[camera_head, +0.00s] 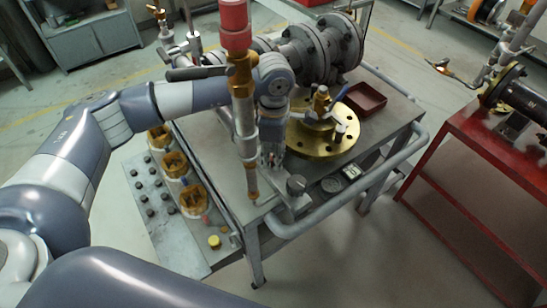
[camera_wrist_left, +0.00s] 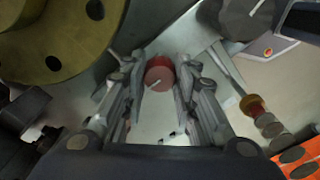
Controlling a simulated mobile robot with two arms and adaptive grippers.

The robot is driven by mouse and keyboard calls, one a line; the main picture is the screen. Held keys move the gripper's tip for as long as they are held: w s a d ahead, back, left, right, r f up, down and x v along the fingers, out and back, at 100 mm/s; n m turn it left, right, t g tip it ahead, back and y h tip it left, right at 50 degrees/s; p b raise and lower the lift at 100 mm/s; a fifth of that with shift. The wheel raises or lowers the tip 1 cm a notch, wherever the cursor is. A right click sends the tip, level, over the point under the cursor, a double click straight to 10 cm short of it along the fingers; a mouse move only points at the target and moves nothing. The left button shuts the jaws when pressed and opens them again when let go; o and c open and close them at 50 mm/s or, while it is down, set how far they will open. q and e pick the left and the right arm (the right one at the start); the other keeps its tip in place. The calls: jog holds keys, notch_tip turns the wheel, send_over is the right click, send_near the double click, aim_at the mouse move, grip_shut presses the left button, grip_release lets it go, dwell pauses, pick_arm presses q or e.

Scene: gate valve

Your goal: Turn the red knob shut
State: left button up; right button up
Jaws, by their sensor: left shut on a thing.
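The red knob (camera_wrist_left: 160,76) shows in the left wrist view as a small round knob with a pale line on its face. It sits between the two fingers of my left gripper (camera_wrist_left: 163,88), which are shut on its sides. In the head view my left gripper (camera_head: 271,156) points down at the near part of the grey table. My right gripper is not in view.
A pipe with a red top (camera_head: 236,40) stands in front of my left wrist. A brass flange (camera_head: 335,145) lies right of the gripper. A dark knob (camera_head: 296,185) and a gauge (camera_head: 331,184) are close by. A table rail (camera_head: 340,205) runs along the near right.

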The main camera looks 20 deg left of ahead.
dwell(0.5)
pick_arm(q)
jog(key=o, duration=1.1)
